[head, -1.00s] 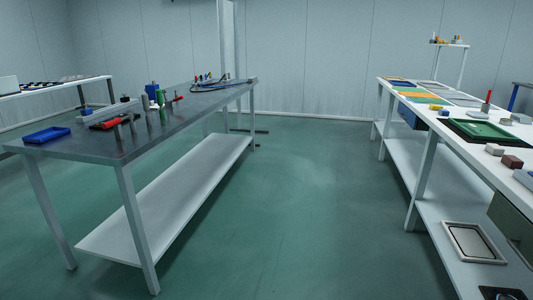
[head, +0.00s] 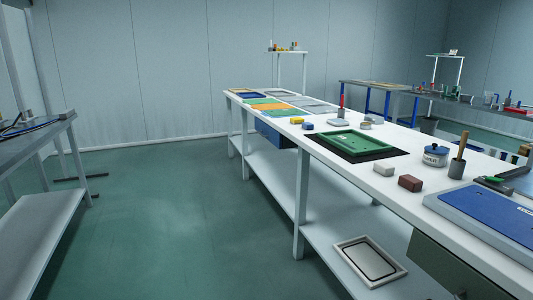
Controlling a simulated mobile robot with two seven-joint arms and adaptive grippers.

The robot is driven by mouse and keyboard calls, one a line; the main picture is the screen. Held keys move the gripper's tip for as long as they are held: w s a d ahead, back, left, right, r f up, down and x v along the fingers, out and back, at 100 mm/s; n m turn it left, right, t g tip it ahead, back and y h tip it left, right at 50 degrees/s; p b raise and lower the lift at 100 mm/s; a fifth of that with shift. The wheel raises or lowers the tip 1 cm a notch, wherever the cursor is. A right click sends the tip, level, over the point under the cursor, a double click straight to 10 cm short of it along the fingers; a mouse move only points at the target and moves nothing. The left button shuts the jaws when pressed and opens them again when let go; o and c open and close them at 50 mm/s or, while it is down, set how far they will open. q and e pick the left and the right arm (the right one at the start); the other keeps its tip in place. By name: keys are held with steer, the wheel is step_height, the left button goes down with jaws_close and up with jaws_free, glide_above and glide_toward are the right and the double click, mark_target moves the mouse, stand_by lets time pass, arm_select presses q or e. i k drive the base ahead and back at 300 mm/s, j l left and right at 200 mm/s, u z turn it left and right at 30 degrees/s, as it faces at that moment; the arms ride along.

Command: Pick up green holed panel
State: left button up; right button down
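A green holed panel (head: 347,142) lies flat on a black mat (head: 388,154) on the long white table, right of the middle in the head view. It has a raised rim and small holes, though the details are small from here. Neither of my grippers is in the head view, and nothing is touching the panel.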

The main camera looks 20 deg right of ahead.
mark_target(355, 143)
steer(key=i+l+u, duration=0.1)
steer(key=i+u, duration=0.15)
steer(key=i, duration=1.45)
steer(key=i+z, duration=0.15)
steer(key=i, duration=0.3)
steer(key=i+j+z, duration=0.15)
steer(key=i, duration=0.35)
steer(key=i+j+z, duration=0.2)
steer(key=i, duration=0.25)
steer(key=j+z, duration=0.15)
steer(key=z, duration=0.25)
steer(key=j+z, duration=0.2)
steer(key=z, duration=0.2)
steer(key=j+z, duration=0.15)
steer(key=z, duration=0.25)
steer(key=j+z, duration=0.15)
steer(key=z, duration=0.25)
